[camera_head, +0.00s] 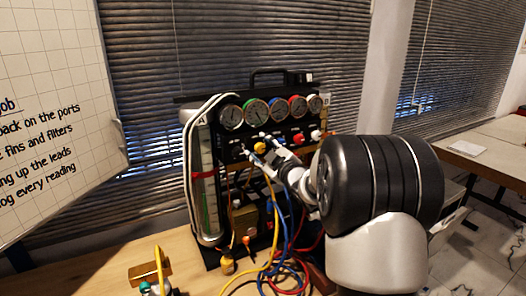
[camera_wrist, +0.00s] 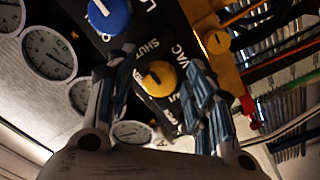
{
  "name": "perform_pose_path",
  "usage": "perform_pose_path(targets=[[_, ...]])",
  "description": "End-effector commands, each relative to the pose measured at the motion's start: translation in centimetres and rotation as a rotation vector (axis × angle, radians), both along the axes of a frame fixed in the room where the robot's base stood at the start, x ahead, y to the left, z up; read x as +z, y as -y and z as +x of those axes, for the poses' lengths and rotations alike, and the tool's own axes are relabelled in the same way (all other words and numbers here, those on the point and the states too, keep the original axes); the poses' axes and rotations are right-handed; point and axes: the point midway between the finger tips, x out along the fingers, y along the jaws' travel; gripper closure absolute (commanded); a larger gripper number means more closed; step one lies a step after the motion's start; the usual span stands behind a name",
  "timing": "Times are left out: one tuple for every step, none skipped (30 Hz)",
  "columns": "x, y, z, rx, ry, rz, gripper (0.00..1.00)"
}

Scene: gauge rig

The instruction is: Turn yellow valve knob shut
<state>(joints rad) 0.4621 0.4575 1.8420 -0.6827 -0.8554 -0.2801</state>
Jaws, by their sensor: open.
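The yellow valve knob (camera_wrist: 158,78) is a round knob with a pale pointer mark, on a black panel beside the printed words "SHUT" and "VAC" in the wrist view. In the head view the knob (camera_head: 260,147) shows small on the rig's front, below the gauges. My gripper (camera_wrist: 161,84) is open, with one finger on each side of the knob and visible gaps between them. In the head view my gripper (camera_head: 259,150) reaches the panel from the right. How deep the fingertips sit relative to the knob is hard to tell.
A blue knob (camera_wrist: 108,14) sits close by on the panel, and a yellow fitting (camera_wrist: 217,41) is to the right. Round gauges (camera_head: 257,111) line the rig's top. Yellow, blue and red hoses (camera_head: 287,262) hang below. A brass block (camera_head: 148,271) lies on the wooden bench (camera_head: 190,270).

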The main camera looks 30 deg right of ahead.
Motion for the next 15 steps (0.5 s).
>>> perform_pose_path(targets=[[0.0, 0.0, -0.2, -0.001, -0.001, 0.0, 0.52], [0.0, 0.1, -0.4, -0.001, 0.0, -0.001, 0.52], [0.0, 0.1, -0.8, -0.002, -0.001, -0.001, 0.52], [0.0, 0.2, -1.2, -0.003, -0.001, -0.001, 0.52], [0.0, 0.2, -1.6, -0.003, -0.001, -0.001, 0.52], [0.1, 0.2, -2.3, -0.002, -0.001, -0.001, 0.52], [0.1, 0.2, -2.9, -0.003, 0.0, -0.001, 0.52], [0.1, 0.2, -3.6, -0.004, -0.001, -0.001, 0.52], [0.1, 0.3, -4.5, -0.004, 0.0, 0.0, 0.52], [0.1, 0.3, -5.2, -0.004, 0.0, -0.001, 0.52], [0.1, 0.3, -5.8, -0.004, -0.001, -0.001, 0.52], [0.1, 0.4, -6.7, -0.004, 0.001, -0.001, 0.52], [0.1, 0.4, -7.4, -0.004, 0.0, -0.001, 0.52], [0.1, 0.4, -7.9, -0.004, 0.0, -0.001, 0.52], [0.1, 0.4, -8.7, -0.004, 0.001, -0.001, 0.52]])
